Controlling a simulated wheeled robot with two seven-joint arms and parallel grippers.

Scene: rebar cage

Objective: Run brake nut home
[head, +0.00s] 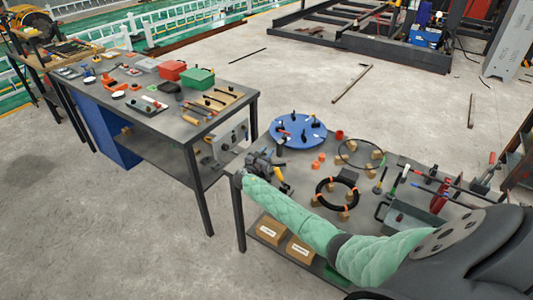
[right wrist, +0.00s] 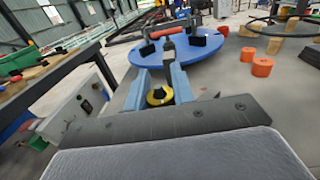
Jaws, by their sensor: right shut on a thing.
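My right gripper (head: 262,165) is at the left corner of the near table, close to the blue disc (head: 298,130). In the right wrist view its two blue fingers (right wrist: 158,82) are closed around a yellow-and-black piece (right wrist: 158,96), whose round yellow end faces the camera. I cannot make out a brake nut for sure. My left gripper is out of view.
Orange cylinders (head: 318,161) and a black cable coil (head: 337,192) lie right of the disc. A grey tray (head: 412,218) is farther right. A second table (head: 150,95) with red and green boxes stands left. A panel (head: 230,140) hangs close to the gripper.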

